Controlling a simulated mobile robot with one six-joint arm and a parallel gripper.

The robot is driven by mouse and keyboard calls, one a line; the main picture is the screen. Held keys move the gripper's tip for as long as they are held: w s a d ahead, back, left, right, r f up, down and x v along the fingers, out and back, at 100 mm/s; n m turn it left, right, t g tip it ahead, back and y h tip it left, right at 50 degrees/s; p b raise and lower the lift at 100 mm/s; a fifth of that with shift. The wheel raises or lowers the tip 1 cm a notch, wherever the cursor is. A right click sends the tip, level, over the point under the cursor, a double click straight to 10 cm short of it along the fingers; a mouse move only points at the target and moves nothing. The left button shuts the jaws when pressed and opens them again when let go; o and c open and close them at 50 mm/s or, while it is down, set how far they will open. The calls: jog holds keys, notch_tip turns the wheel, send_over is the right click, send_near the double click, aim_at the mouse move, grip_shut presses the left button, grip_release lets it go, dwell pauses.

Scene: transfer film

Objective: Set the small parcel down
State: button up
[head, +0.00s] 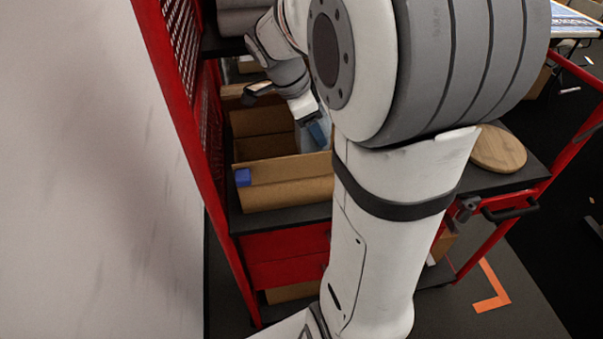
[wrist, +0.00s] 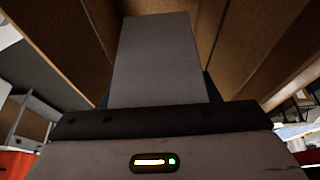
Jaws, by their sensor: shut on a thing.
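My gripper (head: 314,128) is over the open cardboard bin on the rack, pointing down into it, partly hidden in the head view by my own arm. Whether the parcel touches the bin's floor cannot be told.
The cardboard bin (head: 285,192) has a blue tag (head: 243,177) on its front and stands on a dark shelf of a red rack (head: 185,105). A round wooden board (head: 498,150) lies on the dark surface at right. A pale wall (head: 95,170) stands at left.

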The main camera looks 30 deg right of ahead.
aim_at(298, 137)
jog(key=shift+w+a+f, duration=0.1)
jog(key=shift+w+f, duration=0.05)
jog(key=shift+f, duration=0.25)
notch_tip(298, 137, down, 10)
jog(key=shift+r, duration=0.1)
jog(key=shift+s, duration=0.2)
jog(key=o, duration=1.2)
jog(key=shift+o, duration=0.2)
jog(key=shift+r+p, duration=0.15)
jog(key=shift+p, duration=0.15)
jog(key=v, duration=1.1)
jog(key=shift+w+a+r, duration=0.1)
jog(key=shift+a+r, duration=0.05)
jog(key=shift+r, duration=0.2)
